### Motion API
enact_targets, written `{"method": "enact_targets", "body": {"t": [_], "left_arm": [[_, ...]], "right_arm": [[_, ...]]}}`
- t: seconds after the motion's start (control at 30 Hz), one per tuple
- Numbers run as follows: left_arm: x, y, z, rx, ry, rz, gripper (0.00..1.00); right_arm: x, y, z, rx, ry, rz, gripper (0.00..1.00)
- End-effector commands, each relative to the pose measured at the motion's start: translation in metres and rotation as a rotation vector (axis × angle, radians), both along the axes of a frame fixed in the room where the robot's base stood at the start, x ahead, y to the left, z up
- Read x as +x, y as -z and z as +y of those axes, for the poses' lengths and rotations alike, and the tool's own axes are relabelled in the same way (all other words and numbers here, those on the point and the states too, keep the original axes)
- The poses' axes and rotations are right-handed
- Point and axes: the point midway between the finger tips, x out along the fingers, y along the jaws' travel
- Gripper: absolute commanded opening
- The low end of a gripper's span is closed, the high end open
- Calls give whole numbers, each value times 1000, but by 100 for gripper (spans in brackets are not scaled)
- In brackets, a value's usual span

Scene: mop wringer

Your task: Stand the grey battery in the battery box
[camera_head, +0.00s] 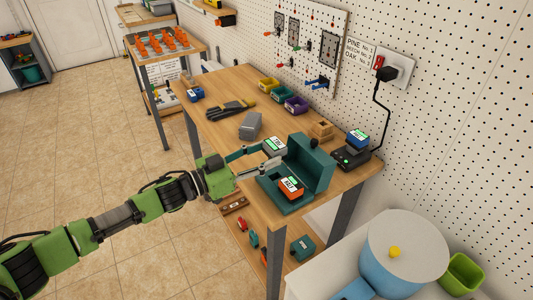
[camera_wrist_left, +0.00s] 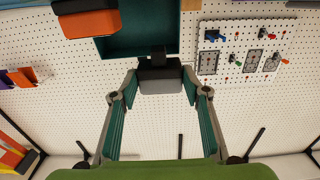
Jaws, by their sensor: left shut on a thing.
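The grey battery (camera_head: 275,146) has a pale top with a green mark. My left gripper (camera_head: 262,158) is shut on it, one finger on each side, and holds it at the far left part of the battery box. The battery also shows between the fingertips in the left wrist view (camera_wrist_left: 160,80). The teal battery box (camera_head: 318,160) stands open on the workbench, its lid raised on the wall side. An orange battery (camera_head: 291,187) stands in its near part. In the wrist view the box (camera_wrist_left: 150,30) lies just beyond the grey battery. I cannot tell whether the battery touches the box floor.
A black charger (camera_head: 345,158) holding a blue battery (camera_head: 357,137) stands right of the box. A grey block (camera_head: 250,125), gloves (camera_head: 231,108) and small coloured bins (camera_head: 281,95) lie farther along the bench (camera_head: 213,125). A pegboard wall rises behind.

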Motion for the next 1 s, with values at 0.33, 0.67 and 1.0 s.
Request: {"method": "enact_targets", "body": {"t": [0.33, 0.67, 1.0], "left_arm": [[-2, 9, 2, -10, 6, -1, 22], [-2, 40, 1, -11, 6, -2, 22], [-2, 47, 1, -11, 7, -2, 22]], "right_arm": [[0, 4, 4, 4, 2, 0, 75], [0, 24, 3, 3, 1, 0, 75], [0, 27, 0, 0, -1, -1, 75]]}}
